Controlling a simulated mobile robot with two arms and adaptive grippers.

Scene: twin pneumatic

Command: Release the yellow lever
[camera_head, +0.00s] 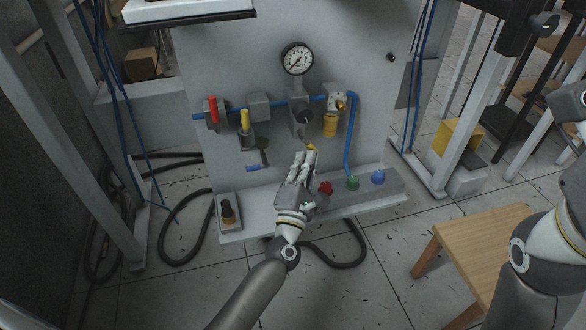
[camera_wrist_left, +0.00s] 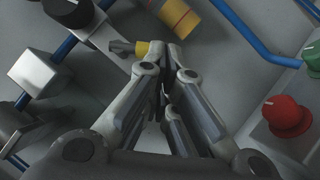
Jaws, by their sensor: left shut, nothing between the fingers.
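My left gripper (camera_head: 307,157) is shut and empty in front of the grey panel, and its closed fingers also show in the left wrist view (camera_wrist_left: 168,57). Just beyond the fingertips is a small metal lever with a yellow tip (camera_head: 311,147), below the middle valve unit. In the left wrist view, the yellow tip (camera_wrist_left: 143,48) lies right by the fingertips, partly hidden by them; I cannot tell whether they touch. A separate yellow handle (camera_head: 245,119) points up on a valve further left along the blue pipe. My right gripper is out of view.
A red handle (camera_head: 213,110), a gauge (camera_head: 297,58) and a yellow cylinder (camera_head: 330,125) are on the panel. A red knob (camera_head: 326,187), green knob (camera_head: 352,182) and blue knob (camera_head: 377,177) sit on the box below. A wooden table (camera_head: 470,250) stands at right.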

